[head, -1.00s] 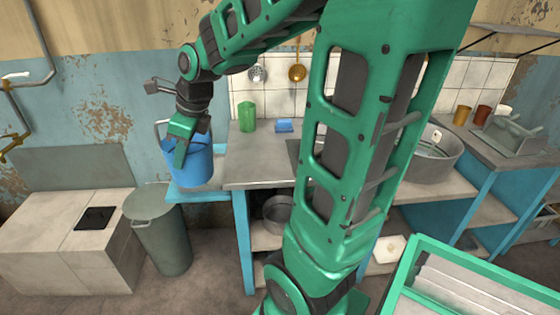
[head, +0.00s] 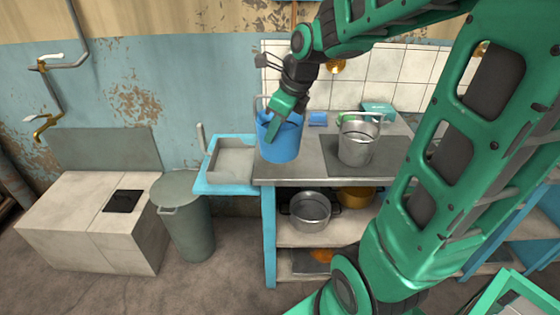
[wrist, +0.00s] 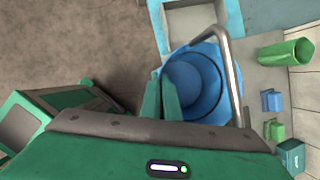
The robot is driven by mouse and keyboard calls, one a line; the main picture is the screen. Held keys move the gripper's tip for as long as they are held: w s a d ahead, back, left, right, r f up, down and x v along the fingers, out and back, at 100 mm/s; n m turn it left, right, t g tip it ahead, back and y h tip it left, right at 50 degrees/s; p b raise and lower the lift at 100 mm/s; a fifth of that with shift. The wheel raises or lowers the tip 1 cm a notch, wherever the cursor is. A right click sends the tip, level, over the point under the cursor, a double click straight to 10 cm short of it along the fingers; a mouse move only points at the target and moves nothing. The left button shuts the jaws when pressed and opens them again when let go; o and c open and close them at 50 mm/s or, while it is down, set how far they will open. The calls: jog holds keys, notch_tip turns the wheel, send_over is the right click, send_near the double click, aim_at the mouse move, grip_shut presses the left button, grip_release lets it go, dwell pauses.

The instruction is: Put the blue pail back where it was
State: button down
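The blue pail (head: 279,148) is upright at the left end of the grey counter (head: 315,173). Whether its base touches the counter or hangs just above it, I cannot tell. My gripper (head: 275,136) reaches down onto the pail's rim. In the wrist view its two green fingers (wrist: 162,100) are close together at the rim of the pail (wrist: 200,62), shut on its wall. The pail's grey metal handle (wrist: 232,70) stands up to the right of the fingers. The pail looks empty inside.
A pale sink (head: 232,160) on a blue stand adjoins the counter's left end. A metal pot (head: 358,140) stands right of the pail. A blue block (head: 318,119) and teal box (head: 379,110) are behind. A lidded grey bin (head: 184,215) stands on the floor at left.

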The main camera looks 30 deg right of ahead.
jog(key=w+d+f, duration=0.2)
jog(key=w, duration=0.1)
jog(key=w+d+f, duration=0.2)
jog(key=w+d, duration=0.1)
jog(key=w+d+f, duration=0.2)
jog(key=w, duration=0.1)
jog(key=shift+d+f, duration=0.15)
jog(key=shift+f, duration=0.25)
jog(key=shift+d+f, duration=0.1)
jog(key=shift+f, duration=2)
jog(key=c, duration=2)
grip_release()
jog(key=shift+f, duration=0.1)
